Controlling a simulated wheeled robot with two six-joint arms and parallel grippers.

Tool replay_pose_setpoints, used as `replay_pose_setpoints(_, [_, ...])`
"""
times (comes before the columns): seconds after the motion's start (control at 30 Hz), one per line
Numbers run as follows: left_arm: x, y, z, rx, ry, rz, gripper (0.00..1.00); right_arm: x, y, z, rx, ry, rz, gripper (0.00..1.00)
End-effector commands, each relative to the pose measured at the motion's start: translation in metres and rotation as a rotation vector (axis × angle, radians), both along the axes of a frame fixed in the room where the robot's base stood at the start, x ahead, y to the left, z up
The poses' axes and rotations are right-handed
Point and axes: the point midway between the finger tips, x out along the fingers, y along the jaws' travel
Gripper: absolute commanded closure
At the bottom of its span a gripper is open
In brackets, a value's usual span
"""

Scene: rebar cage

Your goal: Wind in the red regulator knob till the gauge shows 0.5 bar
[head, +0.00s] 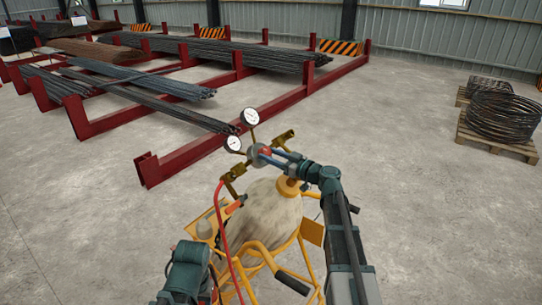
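The red regulator knob (266,151) shows as a small red patch at the front of the grey and brass regulator (257,156). My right gripper (269,155) reaches it from the right, with its blue fingers on either side of the knob. It appears shut on the knob, and the fingers hide most of it. Two round white gauges stand on the regulator, an upper one (250,117) and a lower left one (233,143). Their needles are too small to read.
The regulator sits above a pale, worn cylinder (264,214) in a yellow trolley (256,262). A red hose (219,218) hangs down its left side. Red racks (185,158) with rebar stand behind. Wire coils (503,115) lie on a pallet at right. The floor between is clear.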

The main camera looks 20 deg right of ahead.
Motion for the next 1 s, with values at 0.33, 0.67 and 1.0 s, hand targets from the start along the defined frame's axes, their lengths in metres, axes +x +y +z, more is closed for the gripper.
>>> replay_pose_setpoints(0.33, [0.0000,-0.0001,0.0005,0.000,0.000,0.000,0.47,-0.0015,0.0010,0.0003,0.017,0.014,-0.019,1.00])
replay_pose_setpoints(0.67, [0.0000,0.0000,0.0003,0.000,0.000,0.000,0.47,-0.0003,0.0001,0.0000,0.019,0.015,-0.021,0.28])
replay_pose_setpoints(1.0, [0.0000,0.0000,0.0003,0.000,0.000,0.000,0.47,-0.0011,-0.0003,0.0000,0.019,0.015,-0.021,0.20])
